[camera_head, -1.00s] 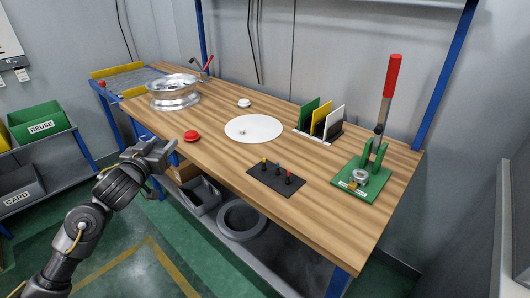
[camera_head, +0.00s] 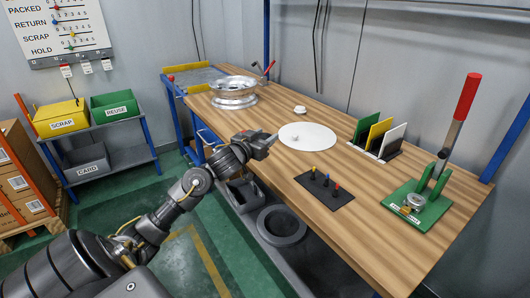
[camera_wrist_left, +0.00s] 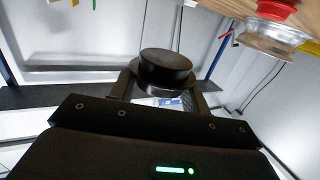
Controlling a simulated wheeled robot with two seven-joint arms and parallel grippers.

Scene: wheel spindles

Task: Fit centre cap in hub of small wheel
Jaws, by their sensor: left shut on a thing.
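My left gripper (camera_head: 268,142) is over the bench's front edge, left of the white disc. In the left wrist view it is shut on a dark round cap (camera_wrist_left: 166,66), which sits between its fingers; this looks like the centre cap. The cap cannot be made out in the head view. A silver wheel (camera_head: 234,101) stands at the bench's far left end, well apart from the gripper. It also shows in the left wrist view (camera_wrist_left: 268,42). A smaller silver round part (camera_head: 414,201) sits on the green lever press at right; I cannot tell whether it is a wheel. My right gripper is out of view.
A white disc (camera_head: 308,136) lies flat mid-bench with a small pale piece on it. A black pad (camera_head: 324,190) with coloured pegs lies nearer the front. The green press (camera_head: 400,214) has a tall red-handled lever. Upright coloured plates (camera_head: 377,138) stand at the back.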

